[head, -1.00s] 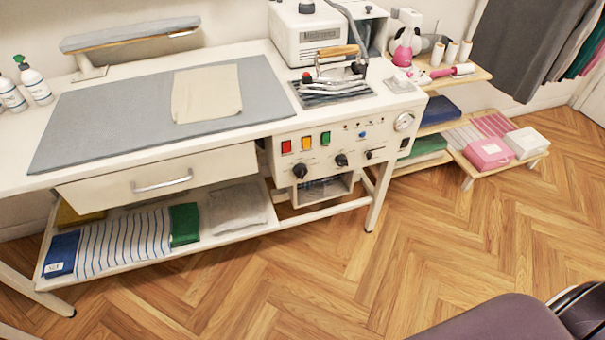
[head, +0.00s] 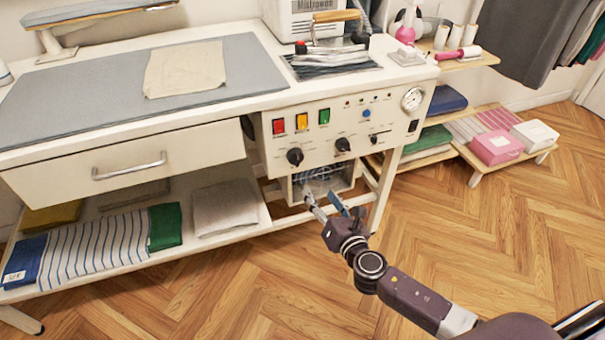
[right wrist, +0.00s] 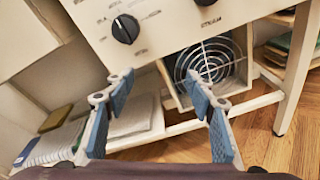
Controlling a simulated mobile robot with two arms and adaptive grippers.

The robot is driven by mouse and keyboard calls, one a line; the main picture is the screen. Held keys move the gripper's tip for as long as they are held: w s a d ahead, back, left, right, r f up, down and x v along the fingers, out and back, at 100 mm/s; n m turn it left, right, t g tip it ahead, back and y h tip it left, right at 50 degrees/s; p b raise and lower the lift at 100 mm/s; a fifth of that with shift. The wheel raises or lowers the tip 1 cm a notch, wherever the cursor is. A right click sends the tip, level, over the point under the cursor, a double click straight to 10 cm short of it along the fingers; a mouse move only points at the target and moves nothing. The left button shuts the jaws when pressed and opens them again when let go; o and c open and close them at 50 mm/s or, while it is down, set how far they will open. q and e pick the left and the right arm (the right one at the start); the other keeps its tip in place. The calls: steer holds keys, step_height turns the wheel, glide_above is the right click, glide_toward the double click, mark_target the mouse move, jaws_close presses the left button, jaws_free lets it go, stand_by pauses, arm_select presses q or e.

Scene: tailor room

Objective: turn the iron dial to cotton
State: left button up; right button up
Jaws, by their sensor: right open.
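The white control panel (head: 328,128) on the ironing table's front carries two larger black dials, a left one (head: 295,156) and a middle one (head: 343,145). A smaller black control (head: 374,139) is further right. The labels are too small to read. A dial also shows at the upper left of the right wrist view (right wrist: 125,29), with another partly cut off at the top edge (right wrist: 207,2). My right gripper (head: 325,201) is open and empty, below the panel and apart from the dials. My left gripper is out of view.
An iron (head: 338,18) with a wooden handle rests on the table top. A fan grille (right wrist: 210,60) sits in an open box below the panel. A table leg (head: 385,185) stands right of it. The floor (head: 480,240) in front is clear.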

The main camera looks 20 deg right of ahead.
mark_target(299, 160)
step_height(299, 160, up, 6)
steer(key=w+a+n+t+y, duration=0.1)
steer(key=a+n+t, duration=0.1)
steer(key=a+n, duration=0.15)
steer(key=w+b, duration=0.1)
steer(key=w, duration=0.6)
steer(key=shift+d, duration=0.15)
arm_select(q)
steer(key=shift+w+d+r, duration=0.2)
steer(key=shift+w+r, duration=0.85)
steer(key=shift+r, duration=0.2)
arm_select(e)
steer(key=shift+w, duration=0.3)
steer(key=shift+c, duration=0.4)
steer(key=c, duration=1.1)
